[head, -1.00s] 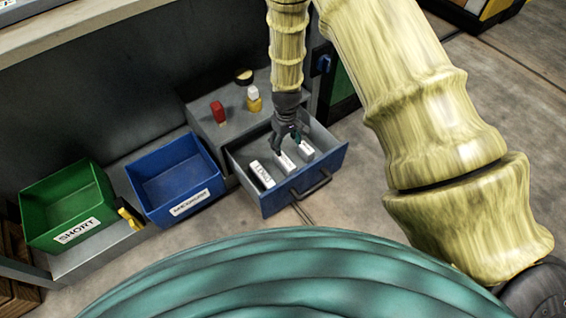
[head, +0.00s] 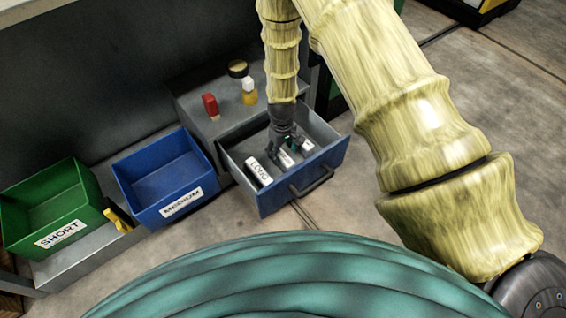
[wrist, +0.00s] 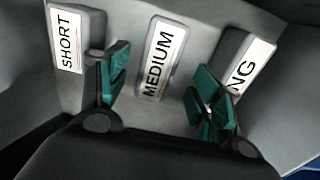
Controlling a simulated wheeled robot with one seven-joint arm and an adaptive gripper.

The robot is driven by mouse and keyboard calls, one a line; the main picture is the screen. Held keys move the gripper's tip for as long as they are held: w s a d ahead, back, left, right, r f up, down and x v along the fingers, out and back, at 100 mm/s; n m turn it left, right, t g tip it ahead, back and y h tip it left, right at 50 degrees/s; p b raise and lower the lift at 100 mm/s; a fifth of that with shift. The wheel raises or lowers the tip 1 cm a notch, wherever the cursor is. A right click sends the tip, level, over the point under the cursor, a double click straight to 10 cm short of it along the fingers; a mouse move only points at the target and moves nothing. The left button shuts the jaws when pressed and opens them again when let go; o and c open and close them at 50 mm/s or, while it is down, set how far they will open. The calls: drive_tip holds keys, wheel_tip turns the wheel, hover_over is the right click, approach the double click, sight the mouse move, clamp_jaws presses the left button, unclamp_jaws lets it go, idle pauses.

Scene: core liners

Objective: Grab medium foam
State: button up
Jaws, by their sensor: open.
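The medium foam (wrist: 160,62) is a grey block with a white MEDIUM label, lying in the open blue drawer (head: 268,203). In the wrist view it lies between the two green-padded fingers of my gripper (wrist: 158,92), which is open and not gripping it. In the head view my gripper (head: 284,150) reaches down into the drawer and partly hides the medium foam (head: 286,160). The short foam (wrist: 76,40) lies on one side and the long foam (wrist: 243,62) on the other, its label partly hidden by a finger. The long foam also shows in the head view (head: 259,170).
A blue bin labelled MEDIUM (head: 182,204) and a green bin labelled SHORT (head: 62,233) stand left of the drawer. A red-topped item (head: 210,105) and a yellow-and-white item (head: 249,92) stand on the cabinet top. The drawer walls surround my gripper closely.

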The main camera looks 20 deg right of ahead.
sight(284, 158)
drive_tip(key=shift+s+d+f+b, duration=0.2)
drive_tip(key=shift+f+b, duration=0.65)
drive_tip(key=shift+f, duration=0.45)
drive_tip(key=shift+s+d+f+b, duration=0.1)
drive_tip(key=shift+s+f+b, duration=0.1)
drive_tip(key=shift+f+b, duration=0.9)
drive_tip(key=shift+f+p, duration=0.15)
drive_tip(key=shift+p, duration=0.15)
drive_tip(key=c, duration=1)
